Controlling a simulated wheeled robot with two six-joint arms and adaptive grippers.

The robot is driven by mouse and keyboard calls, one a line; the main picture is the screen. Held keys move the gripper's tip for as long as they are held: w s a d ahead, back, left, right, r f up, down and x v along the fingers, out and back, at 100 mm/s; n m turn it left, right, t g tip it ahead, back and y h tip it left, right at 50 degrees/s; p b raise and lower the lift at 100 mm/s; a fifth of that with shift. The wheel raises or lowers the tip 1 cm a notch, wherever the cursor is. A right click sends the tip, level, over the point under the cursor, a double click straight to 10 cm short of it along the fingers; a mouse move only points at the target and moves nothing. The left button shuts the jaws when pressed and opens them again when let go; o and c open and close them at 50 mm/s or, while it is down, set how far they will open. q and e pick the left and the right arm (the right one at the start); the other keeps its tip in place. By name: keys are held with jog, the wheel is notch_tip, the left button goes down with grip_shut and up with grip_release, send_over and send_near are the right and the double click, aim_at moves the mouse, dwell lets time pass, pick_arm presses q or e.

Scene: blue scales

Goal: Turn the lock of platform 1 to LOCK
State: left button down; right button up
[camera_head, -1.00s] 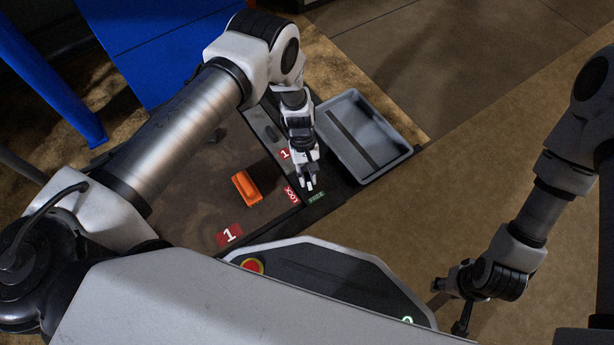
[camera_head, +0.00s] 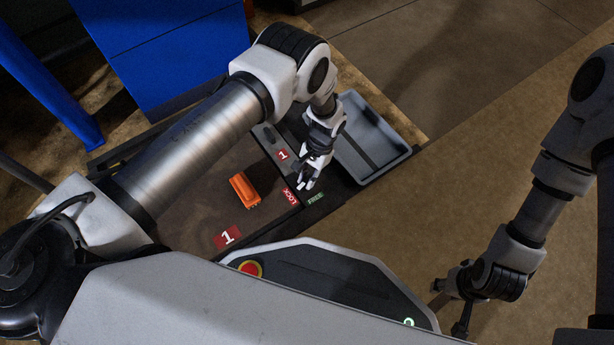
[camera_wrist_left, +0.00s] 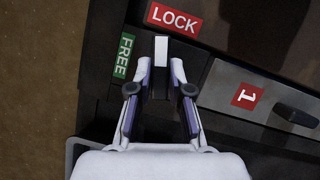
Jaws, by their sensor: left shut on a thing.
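The lock lever (camera_wrist_left: 161,48) of platform 1 has a pale end and sits between the fingertips of my left gripper (camera_wrist_left: 161,68). The gripper is shut on it. In the left wrist view the lever's end lies just below the red LOCK label (camera_wrist_left: 173,19), and the green FREE label (camera_wrist_left: 124,55) is to its left. In the head view my left gripper (camera_head: 304,187) is over the platform's edge, between the LOCK label (camera_head: 290,196) and the FREE label (camera_head: 315,198). My right gripper (camera_head: 452,306) hangs at the lower right, away from the platform; its jaw state is unclear.
An orange block (camera_head: 244,190) lies on the dark platform (camera_head: 195,205), near a red label with a 1 (camera_head: 228,237). A grey tray (camera_head: 398,158) stands right of my left gripper. A blue cabinet (camera_head: 175,50) is behind. The floor at right is clear.

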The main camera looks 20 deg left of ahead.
pick_arm(q)
jog(key=shift+m+t+y, duration=0.4)
jog(key=shift+m+y, duration=0.1)
jog(key=shift+m, duration=1.1)
jog(key=c, duration=1.1)
grip_release()
jog(key=v, duration=1.2)
